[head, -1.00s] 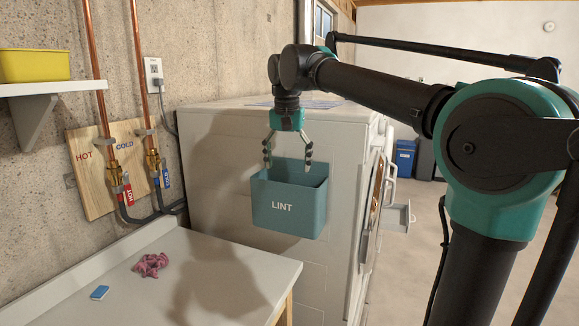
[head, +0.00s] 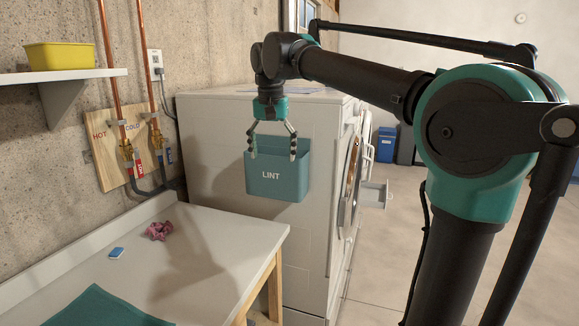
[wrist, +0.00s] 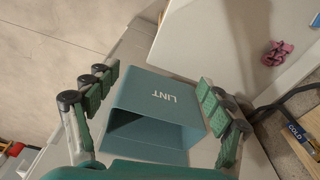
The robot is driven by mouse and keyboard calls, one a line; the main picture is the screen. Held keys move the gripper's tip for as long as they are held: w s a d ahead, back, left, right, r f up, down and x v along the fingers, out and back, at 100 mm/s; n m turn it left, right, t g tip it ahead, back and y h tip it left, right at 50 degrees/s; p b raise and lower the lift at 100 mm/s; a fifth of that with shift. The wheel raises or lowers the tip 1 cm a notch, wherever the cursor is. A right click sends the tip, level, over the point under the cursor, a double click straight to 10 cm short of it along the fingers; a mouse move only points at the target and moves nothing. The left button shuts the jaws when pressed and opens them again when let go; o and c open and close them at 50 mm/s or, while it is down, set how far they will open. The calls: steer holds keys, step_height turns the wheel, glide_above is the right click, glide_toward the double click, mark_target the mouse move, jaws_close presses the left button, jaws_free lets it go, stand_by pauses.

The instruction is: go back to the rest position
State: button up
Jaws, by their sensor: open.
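My gripper (head: 272,154) hangs from my arm, pointing down, with its two fingers spread open and nothing between the tips. In the head view it overlaps the top of the teal LINT bin (head: 278,183), which is fixed to the side of a white machine (head: 215,140). In the wrist view the fingers of my gripper (wrist: 160,105) stand to either side of the LINT bin (wrist: 165,98). The part of the bin's inside that shows looks empty; its bottom is hidden in the head view.
A pale table (head: 215,232) stands in front, with a pink crumpled cloth (head: 159,231), a small blue-and-white block (head: 116,253) and a teal cloth (head: 108,308). A shelf (head: 60,76) holds a yellow tub (head: 60,56). An open drawer (head: 373,194) juts from the machine's right side. Open floor lies right.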

steer(key=s+d+f+t, duration=0.1)
steer(key=d+f, duration=0.5)
steer(key=f, duration=0.3)
steer(key=s+d+f, duration=0.1)
steer(key=d+f, duration=0.5)
steer(key=f, duration=0.3)
steer(key=s+d+f+n+t, duration=0.1)
steer(key=s+d+f, duration=0.5)
steer(key=s+f, duration=0.2)
steer(key=s+d+f+n, duration=0.1)
steer(key=s+d+f, duration=0.4)
steer(key=f, duration=0.7)
steer(key=s, duration=0.2)
steer(key=shift+s+d+t, duration=0.35)
steer(key=shift+t, duration=0.05)
steer(key=shift+c, duration=0.5)
